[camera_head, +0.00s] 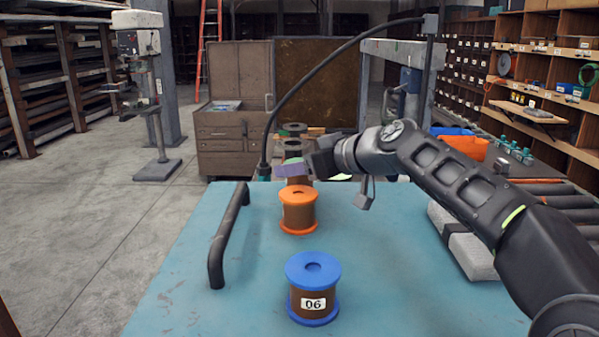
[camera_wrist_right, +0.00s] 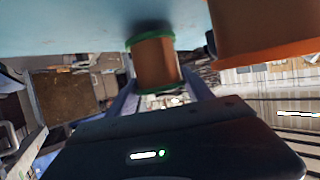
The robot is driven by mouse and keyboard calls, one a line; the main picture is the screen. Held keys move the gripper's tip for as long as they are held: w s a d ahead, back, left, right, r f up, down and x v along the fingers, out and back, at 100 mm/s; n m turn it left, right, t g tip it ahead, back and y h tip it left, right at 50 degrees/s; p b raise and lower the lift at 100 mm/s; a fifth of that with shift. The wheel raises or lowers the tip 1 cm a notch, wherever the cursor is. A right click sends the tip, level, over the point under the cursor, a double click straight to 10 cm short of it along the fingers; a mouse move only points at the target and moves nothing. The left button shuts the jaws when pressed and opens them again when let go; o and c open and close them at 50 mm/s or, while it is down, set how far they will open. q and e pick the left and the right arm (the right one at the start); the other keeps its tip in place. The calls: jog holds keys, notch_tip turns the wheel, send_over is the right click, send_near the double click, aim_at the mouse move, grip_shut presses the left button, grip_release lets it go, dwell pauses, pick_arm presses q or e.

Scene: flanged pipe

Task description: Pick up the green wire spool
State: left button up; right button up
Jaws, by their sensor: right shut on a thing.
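The green wire spool (camera_wrist_right: 155,62) has brown wire and a green flange. In the right wrist view it sits between the two purple-grey fingers of my right gripper (camera_wrist_right: 158,80), which are shut on it. In the head view its green flange (camera_head: 293,160) shows behind the fingers of my right gripper (camera_head: 288,168), and the fingers hide part of the spool. It is at the far part of the blue table. I cannot tell whether it touches the table. My left gripper is not in view.
An orange spool (camera_head: 298,211) stands just in front of the gripper. A blue spool labelled 06 (camera_head: 313,290) is nearer. Dark spools (camera_head: 294,129) stand behind. A black handle bar (camera_head: 229,235) lines the left side of the blue table (camera_head: 405,285). A grey block (camera_head: 462,242) lies right.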

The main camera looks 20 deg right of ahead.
notch_tip(320, 180, up, 9)
jog(key=shift+r+p, duration=0.1)
jog(key=shift+p, duration=0.8)
